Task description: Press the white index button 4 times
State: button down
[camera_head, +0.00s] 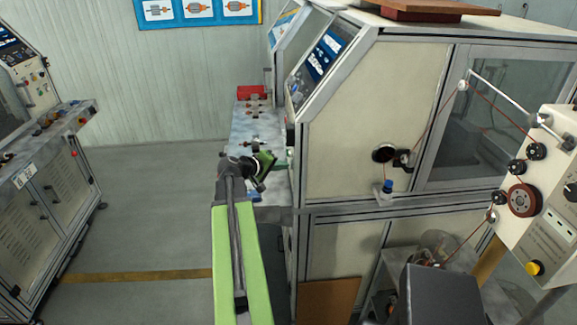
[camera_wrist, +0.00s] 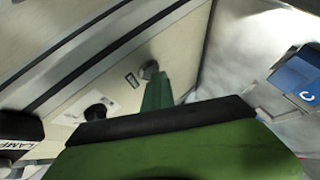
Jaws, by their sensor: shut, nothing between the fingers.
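In the wrist view a small round greyish button (camera_wrist: 148,70) sits on the cream machine panel, beside a small dark label. I take it for the white index button, though it looks grey in this light. My gripper's green finger (camera_wrist: 156,90) points at it, with the tip right below or against it; I cannot tell if they touch. The fingers are shut and hold nothing. In the head view my gripper (camera_head: 268,167) is beside the machine's left side, over the worktop. The button is not visible in the head view.
A black knob (camera_wrist: 95,112) on a pale plate and a black block with a white label (camera_wrist: 15,145) lie left in the wrist view. A blue block marked C (camera_wrist: 298,75) is at right. The marbled worktop (camera_head: 240,128) carries several parts and a red bin (camera_head: 252,92).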

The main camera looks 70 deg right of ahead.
jog(key=shift+w+a, duration=0.15)
jog(key=shift+w, duration=0.1)
jog(key=shift+w+a, duration=0.35)
jog(key=shift+w, duration=0.6)
jog(key=shift+w+a, duration=0.35)
jog(key=shift+w, duration=0.55)
jog(key=shift+w+a, duration=0.35)
jog(key=shift+w, duration=0.6)
